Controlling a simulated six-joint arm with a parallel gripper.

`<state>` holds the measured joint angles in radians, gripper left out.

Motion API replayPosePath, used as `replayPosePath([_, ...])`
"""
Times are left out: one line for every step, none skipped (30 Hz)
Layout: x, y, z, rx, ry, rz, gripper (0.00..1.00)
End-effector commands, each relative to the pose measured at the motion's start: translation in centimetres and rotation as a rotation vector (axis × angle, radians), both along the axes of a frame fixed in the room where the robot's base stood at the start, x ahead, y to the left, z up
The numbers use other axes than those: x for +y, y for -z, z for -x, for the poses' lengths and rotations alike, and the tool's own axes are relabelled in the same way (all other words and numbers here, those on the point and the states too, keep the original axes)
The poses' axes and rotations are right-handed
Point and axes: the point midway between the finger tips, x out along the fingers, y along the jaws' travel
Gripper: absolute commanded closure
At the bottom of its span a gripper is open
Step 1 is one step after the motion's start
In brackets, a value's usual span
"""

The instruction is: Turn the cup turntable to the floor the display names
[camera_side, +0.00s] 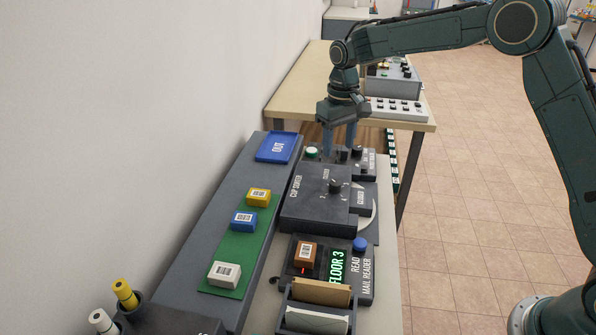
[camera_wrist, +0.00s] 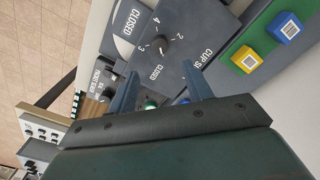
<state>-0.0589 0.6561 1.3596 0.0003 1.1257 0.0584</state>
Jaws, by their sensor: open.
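The cup sorter (camera_side: 312,205) is a dark box with a black selector knob (camera_side: 335,186) on top. In the wrist view the knob (camera_wrist: 163,45) has marks 2, 3, 4 and CLOSED around it; its exact pointing is hard to tell. The mail reader's green display (camera_side: 338,267) reads FLOOR 3. My gripper (camera_side: 338,150) is open and empty, pointing down above the far end of the sorter, behind the knob. Its two fingers (camera_wrist: 160,85) also show in the wrist view.
Yellow (camera_side: 259,197), blue (camera_side: 243,220) and white (camera_side: 225,274) blocks lie on a green mat. A blue OUT tray (camera_side: 277,148) is behind them. A green button (camera_side: 312,152) is near my gripper.

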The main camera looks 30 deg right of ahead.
Motion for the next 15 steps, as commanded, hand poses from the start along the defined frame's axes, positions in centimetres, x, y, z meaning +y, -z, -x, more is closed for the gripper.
replayPosePath([0.0, 0.9, 0.1, 0.004, 0.0, 0.0, 0.5])
replayPosePath([0.0, 1.3, 0.1, 0.005, 0.0, 0.0, 0.5])
replayPosePath([0.0, 1.9, 0.1, 0.004, 0.0, 0.0, 0.5])
replayPosePath([0.0, 2.3, 0.1, 0.004, 0.0, 0.0, 0.5])
replayPosePath([0.0, 2.8, 0.1, 0.004, 0.0, 0.001, 0.5])
replayPosePath([0.0, 3.5, 0.1, 0.005, 0.0, 0.001, 0.5])
replayPosePath([0.0, 3.9, 0.1, 0.005, 0.0, 0.001, 0.5])
replayPosePath([0.0, 4.4, 0.1, 0.004, 0.0, 0.001, 0.5])
replayPosePath([0.0, 5.0, 0.1, 0.004, 0.0, 0.001, 0.5])
replayPosePath([0.0, 5.4, 0.1, 0.004, 0.0, 0.001, 0.5])
replayPosePath([0.0, 5.9, 0.1, 0.005, 0.0, 0.001, 0.5])
replayPosePath([0.0, 6.5, 0.1, 0.005, 0.0, 0.001, 0.5])
replayPosePath([0.0, 6.9, 0.1, 0.004, 0.0, 0.001, 0.5])
replayPosePath([0.0, 7.4, 0.1, 0.004, 0.0, 0.001, 0.5])
replayPosePath([0.0, 7.9, 0.1, 0.004, 0.0, 0.001, 0.5])
